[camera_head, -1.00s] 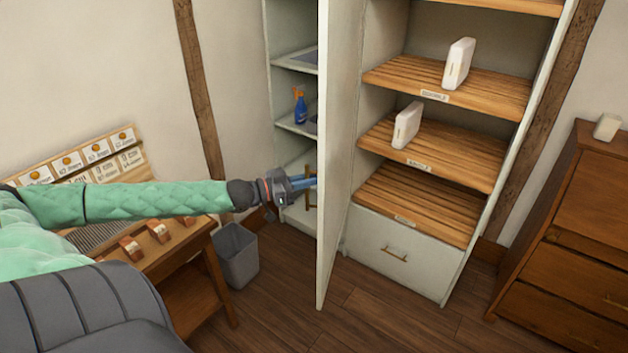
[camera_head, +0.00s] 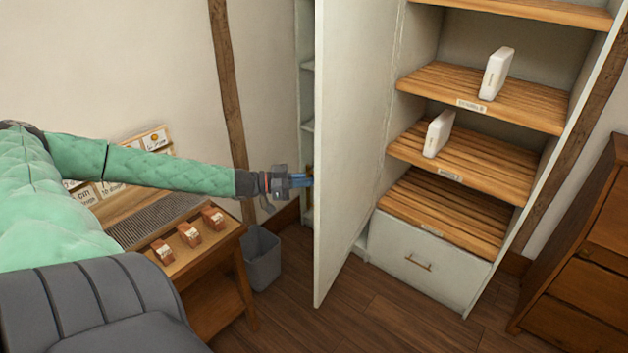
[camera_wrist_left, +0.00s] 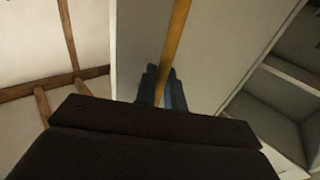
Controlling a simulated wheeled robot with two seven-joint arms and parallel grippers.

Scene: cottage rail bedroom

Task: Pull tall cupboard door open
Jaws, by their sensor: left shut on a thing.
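The tall cupboard door (camera_head: 350,140) is a pale panel standing swung out from the cupboard, with its inner face showing. The cupboard's slatted shelves (camera_head: 480,92) are exposed to its right. My left gripper (camera_head: 303,180) is at the door's outer side, near its free edge. In the left wrist view the gripper's blue fingers (camera_wrist_left: 163,88) are shut on a long, thin, yellowish-brown handle (camera_wrist_left: 179,35) in front of the pale door panel. My right gripper is not in view.
A grey bin (camera_head: 262,262) and a wooden desk (camera_head: 205,262) with small boxes stand left of the door. White boxes (camera_head: 495,73) sit on the shelves above a pale drawer (camera_head: 425,262). A brown dresser (camera_head: 580,250) is at right. Floor before the cupboard is clear.

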